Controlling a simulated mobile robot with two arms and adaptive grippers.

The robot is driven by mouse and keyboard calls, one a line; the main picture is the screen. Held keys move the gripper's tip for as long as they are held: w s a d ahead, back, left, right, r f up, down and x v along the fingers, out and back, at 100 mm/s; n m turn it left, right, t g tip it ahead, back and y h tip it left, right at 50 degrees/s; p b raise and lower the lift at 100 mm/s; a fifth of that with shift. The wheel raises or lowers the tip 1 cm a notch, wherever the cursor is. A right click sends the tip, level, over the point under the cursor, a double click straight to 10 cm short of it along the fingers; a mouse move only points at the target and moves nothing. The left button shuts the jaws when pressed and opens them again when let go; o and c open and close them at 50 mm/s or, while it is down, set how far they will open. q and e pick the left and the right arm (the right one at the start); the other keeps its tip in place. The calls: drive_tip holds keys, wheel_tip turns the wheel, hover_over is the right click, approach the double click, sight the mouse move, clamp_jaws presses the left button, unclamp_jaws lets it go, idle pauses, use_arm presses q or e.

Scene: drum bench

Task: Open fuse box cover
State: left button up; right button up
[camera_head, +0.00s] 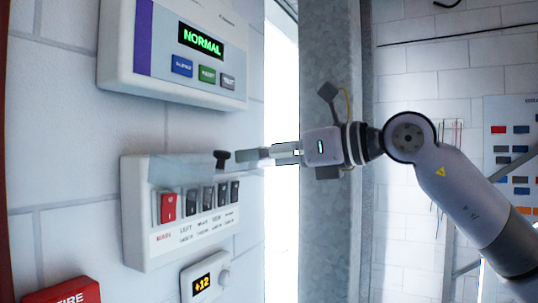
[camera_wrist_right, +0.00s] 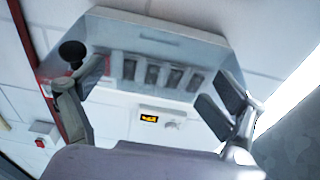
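The white fuse box (camera_head: 132,215) hangs on the wall, with a red main switch and a row of dark switches. Its clear cover (camera_head: 180,172) lies over the upper part of the switches and looks down; its exact tilt is hard to tell. A black knob (camera_head: 222,158) sticks out from the cover. My right gripper (camera_head: 243,155) points at the box from the right, its fingertips close to the knob. In the right wrist view, its fingers (camera_wrist_right: 162,82) are spread with nothing between them, and the knob (camera_wrist_right: 72,52) shows beside the left finger's tip. My left gripper is out of view.
An alarm panel (camera_head: 118,50) reading NORMAL hangs above the fuse box. A small thermostat-like unit (camera_head: 206,278) sits below, and a red FIRE box (camera_head: 65,292) at the lower left. A grey metal post (camera_head: 315,240) stands behind my right wrist.

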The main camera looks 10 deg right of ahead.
drive_tip(key=shift+s+r, duration=0.15)
drive_tip(key=v, duration=1.2)
drive_tip(key=shift+d, duration=0.1)
idle(0.3)
